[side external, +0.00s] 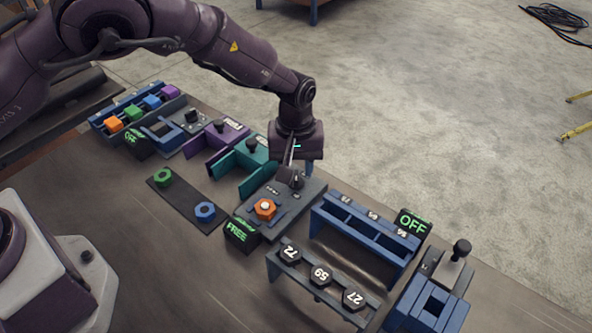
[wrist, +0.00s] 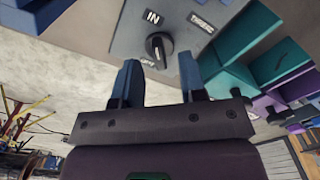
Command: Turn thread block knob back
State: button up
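The thread block (side external: 285,212) is a grey plate with an orange hex nut (side external: 265,208) on a post. Its black knob (side external: 297,181) is at the back end, partly hard to separate from my gripper. In the wrist view the knob (wrist: 158,47) has a white pointer line, with an "IN" label above it, a partly readable label below it and a third label to the right. My gripper (wrist: 160,72) is open and empty. Its two blue-grey fingers stand apart, with the knob between and just beyond the tips. I cannot tell whether either finger touches it.
A lit "FREE" sign (side external: 241,232) stands at the block's front. Teal (side external: 247,165) and purple (side external: 215,142) fixtures stand to its left. A blue rack (side external: 360,232) and a rack of numbered black nuts (side external: 320,277) stand to the right. A dark strip (side external: 186,200) holds green and blue nuts.

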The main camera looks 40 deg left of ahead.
jog(key=shift+f, duration=1)
grip_shut()
jog(key=shift+n, duration=0.3)
jog(key=n, duration=0.9)
jog(key=shift+r, duration=0.1)
